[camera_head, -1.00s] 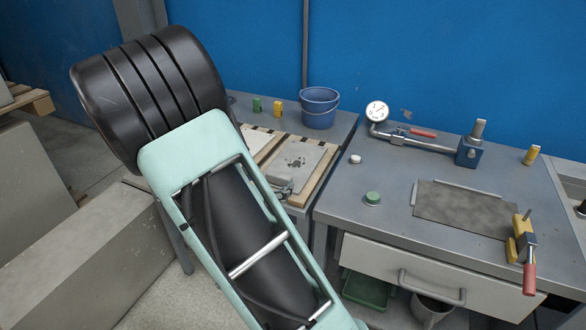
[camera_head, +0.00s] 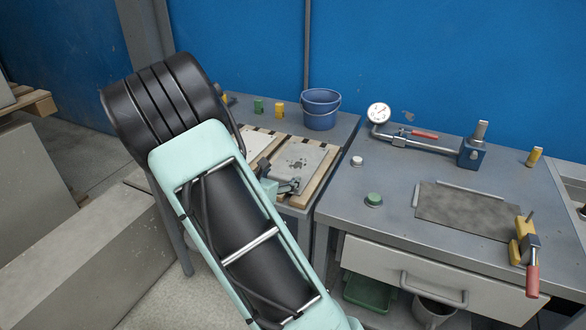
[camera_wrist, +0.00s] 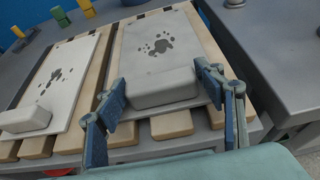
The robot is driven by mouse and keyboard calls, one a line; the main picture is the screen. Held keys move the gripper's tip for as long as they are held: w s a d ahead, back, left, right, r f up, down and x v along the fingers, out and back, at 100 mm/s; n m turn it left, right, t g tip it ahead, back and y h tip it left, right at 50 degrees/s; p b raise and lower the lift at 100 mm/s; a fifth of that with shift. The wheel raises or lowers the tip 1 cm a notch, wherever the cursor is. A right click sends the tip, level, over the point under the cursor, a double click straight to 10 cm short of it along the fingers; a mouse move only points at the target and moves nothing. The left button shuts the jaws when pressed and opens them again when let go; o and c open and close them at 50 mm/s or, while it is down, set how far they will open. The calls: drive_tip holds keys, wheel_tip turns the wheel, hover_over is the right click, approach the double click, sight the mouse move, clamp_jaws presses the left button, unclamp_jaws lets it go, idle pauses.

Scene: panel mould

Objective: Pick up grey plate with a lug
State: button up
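The grey plate (camera_wrist: 160,45) lies flat on wooden slats, with dark blotches on its face and a block-like lug (camera_wrist: 163,88) at its near end. In the head view the plate (camera_head: 303,156) shows on the left bench, its near end partly covered by my gripper (camera_head: 288,186). In the wrist view my gripper (camera_wrist: 161,84) is open, with one blue finger on each side of the lug. I see no clear contact, and I cannot tell how far down the fingers reach. A paler plate (camera_wrist: 62,62) with its own lug (camera_wrist: 25,118) lies to the left.
Slats (camera_wrist: 172,125) carry both plates. A blue bucket (camera_head: 320,108), a green block (camera_head: 258,104) and a yellow block (camera_head: 279,109) stand behind. The right bench (camera_head: 345,205) holds a gauge (camera_head: 378,113), a dark sheet (camera_head: 465,208) and clamps.

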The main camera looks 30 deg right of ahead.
drive_tip(key=c, duration=1)
drive_tip(key=shift+r, duration=0.1)
drive_tip(key=shift+c, duration=0.7)
